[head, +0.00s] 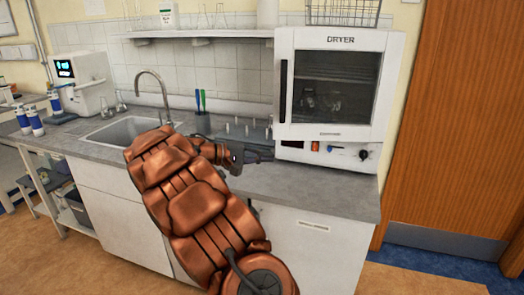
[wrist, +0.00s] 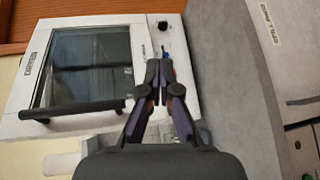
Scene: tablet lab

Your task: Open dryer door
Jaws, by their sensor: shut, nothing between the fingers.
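The white dryer (head: 330,140) stands on the right end of the counter. Its door (head: 378,88) has a dark window and looks closed. The door's black bar handle (head: 283,87) runs upright along its left edge. In the wrist view the picture is turned, so the handle (wrist: 72,110) lies across the lower edge of the door (wrist: 45,70). My gripper (head: 271,154) is at the lower left of the dryer, below the handle and apart from it. In the wrist view my gripper's fingers (wrist: 160,75) are shut and empty, in front of the control panel.
A control panel with a knob (head: 363,155) sits under the door. A wire basket (head: 345,12) stands on top of the dryer. A peg rack (head: 240,128) and a sink (head: 120,130) are to the left. The counter front (head: 330,195) is clear.

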